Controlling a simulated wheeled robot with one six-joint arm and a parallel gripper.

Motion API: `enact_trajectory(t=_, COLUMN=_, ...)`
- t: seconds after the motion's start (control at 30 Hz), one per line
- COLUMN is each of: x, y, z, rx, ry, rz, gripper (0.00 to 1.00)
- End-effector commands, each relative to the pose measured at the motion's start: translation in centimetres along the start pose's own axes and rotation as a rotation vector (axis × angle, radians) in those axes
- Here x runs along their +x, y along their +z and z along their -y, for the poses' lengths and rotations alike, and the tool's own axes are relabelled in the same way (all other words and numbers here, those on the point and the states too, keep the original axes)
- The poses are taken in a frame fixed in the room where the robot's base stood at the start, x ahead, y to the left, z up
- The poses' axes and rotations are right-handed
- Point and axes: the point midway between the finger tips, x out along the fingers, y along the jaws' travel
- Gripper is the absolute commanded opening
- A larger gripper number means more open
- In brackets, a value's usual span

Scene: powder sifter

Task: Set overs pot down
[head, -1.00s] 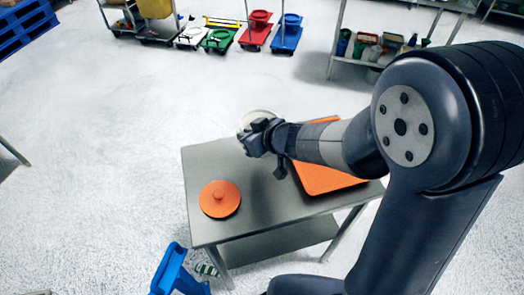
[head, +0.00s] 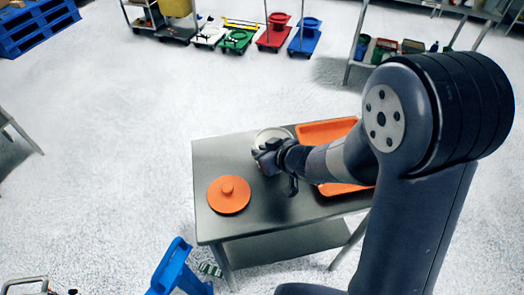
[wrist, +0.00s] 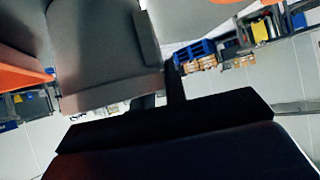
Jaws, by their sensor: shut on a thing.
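The overs pot (head: 272,133) shows in the head view as a pale round rim at the far edge of the steel table (head: 212,160). My gripper (head: 266,157) is shut on it at its near side and hides part of it. I cannot tell whether the pot's base touches the tabletop. In the wrist view a big grey shape and a dark bar fill the picture close up; I cannot make out the pot's outline there.
A round orange lid with a knob (head: 229,194) lies on the table's left part. An orange tray (head: 325,131) lies on the right, partly behind my arm. A blue object (head: 172,268) stands on the floor in front. Colored trolleys and shelving stand far back.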

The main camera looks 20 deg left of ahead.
Motion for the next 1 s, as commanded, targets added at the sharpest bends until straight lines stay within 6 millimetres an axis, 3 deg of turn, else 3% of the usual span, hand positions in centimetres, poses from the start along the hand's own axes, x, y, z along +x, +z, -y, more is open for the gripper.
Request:
enact_trajectory(t=0.3, x=0.1, y=0.1, z=0.0, rx=0.0, ry=0.0, rz=0.001, gripper=0.35)
enact_trajectory(t=0.6, x=-0.2, y=-0.3, z=0.0, rx=0.0, ry=0.0, rz=0.0, gripper=0.35)
enact_trajectory(t=0.77, x=-2.3, y=-0.3, z=-0.1, rx=0.0, ry=0.003, rz=-0.001, gripper=0.35)
enact_trajectory(t=1.0, x=-7.4, y=-0.4, z=-0.1, rx=0.001, ry=0.004, rz=-0.001, gripper=0.35)
